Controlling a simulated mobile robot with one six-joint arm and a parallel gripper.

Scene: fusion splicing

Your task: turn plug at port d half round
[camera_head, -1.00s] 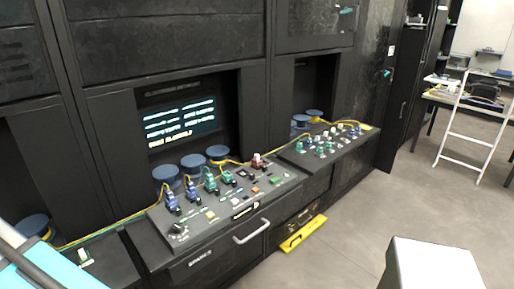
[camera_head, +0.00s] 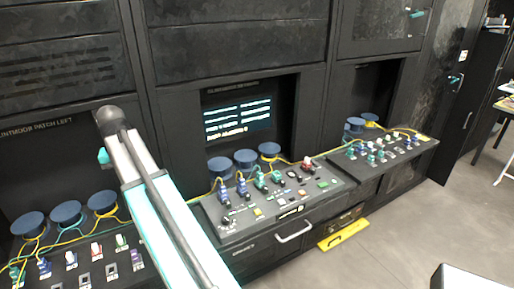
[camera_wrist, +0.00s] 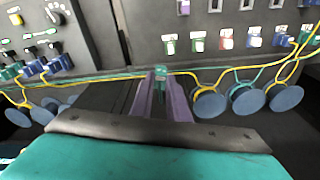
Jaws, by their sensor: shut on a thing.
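My gripper (camera_wrist: 160,100) shows in the wrist view with two purple fingers. It is shut on a small teal plug (camera_wrist: 161,74), which shows between the fingertips. The plug is over the dark gap between two consoles, apart from the rows of ports. Yellow and green cables pass close by it; I cannot tell which one joins it. No readable label marks port d in these frames.
Several blue spools (camera_wrist: 247,99) and slack cables lie close right of the gripper. The left console (camera_head: 100,262) and middle console (camera_head: 290,212) carry rows of plugs and switches. A yellow bar (camera_head: 345,235) lies low by the drawers.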

